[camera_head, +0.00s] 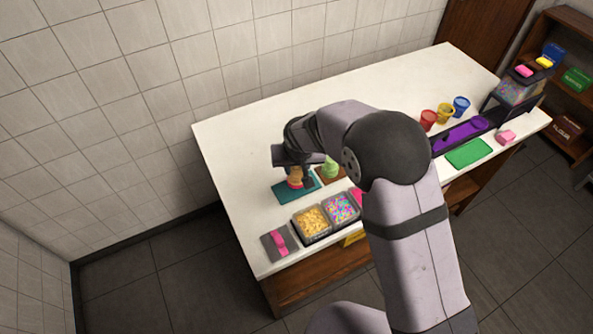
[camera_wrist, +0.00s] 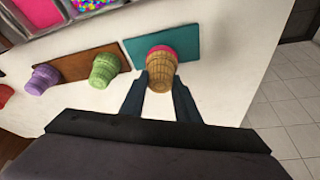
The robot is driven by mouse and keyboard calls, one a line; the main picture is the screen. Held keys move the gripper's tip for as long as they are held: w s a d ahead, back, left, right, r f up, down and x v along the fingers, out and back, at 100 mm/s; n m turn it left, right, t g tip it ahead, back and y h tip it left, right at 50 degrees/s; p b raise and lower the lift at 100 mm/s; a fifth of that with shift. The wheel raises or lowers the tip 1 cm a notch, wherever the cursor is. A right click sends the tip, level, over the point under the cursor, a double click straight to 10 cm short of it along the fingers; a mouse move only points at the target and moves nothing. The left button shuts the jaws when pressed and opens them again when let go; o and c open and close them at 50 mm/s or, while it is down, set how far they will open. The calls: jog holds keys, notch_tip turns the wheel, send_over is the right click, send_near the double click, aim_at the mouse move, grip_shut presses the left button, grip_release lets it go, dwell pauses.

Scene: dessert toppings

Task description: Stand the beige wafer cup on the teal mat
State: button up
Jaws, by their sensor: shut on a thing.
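The beige wafer cup (camera_wrist: 160,69) is between the two fingers of my gripper (camera_wrist: 158,93) in the wrist view, and the fingers are shut on it. It has a pink band at the end away from the camera. In the head view the cup (camera_head: 295,179) shows beige above and pink below, over the teal mat (camera_head: 283,195). The mat also shows in the wrist view (camera_wrist: 195,43), behind the cup's pink end. I cannot tell whether the cup touches the mat. My gripper (camera_head: 296,172) is partly hidden by the arm in the head view.
A green cup (camera_wrist: 105,68) and a purple cup (camera_wrist: 43,79) stand on a brown board (camera_wrist: 77,62) beside the mat. Topping tubs (camera_head: 311,221) sit close by at the counter's front. The white counter (camera_head: 236,150) is clear at the left.

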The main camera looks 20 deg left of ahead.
jog(key=shift+f, duration=1.25)
jog(key=shift+f, duration=0.1)
jog(key=shift+f, duration=0.1)
jog(key=o, duration=0.8)
jog(key=shift+r, duration=0.2)
jog(key=shift+r, duration=0.1)
jog(key=b+v, duration=0.2)
jog(key=v, duration=0.9)
jog(key=shift+s+d+r+b, duration=0.1)
jog(key=shift+s+r+b, duration=0.1)
jog(key=shift+r+b, duration=0.15)
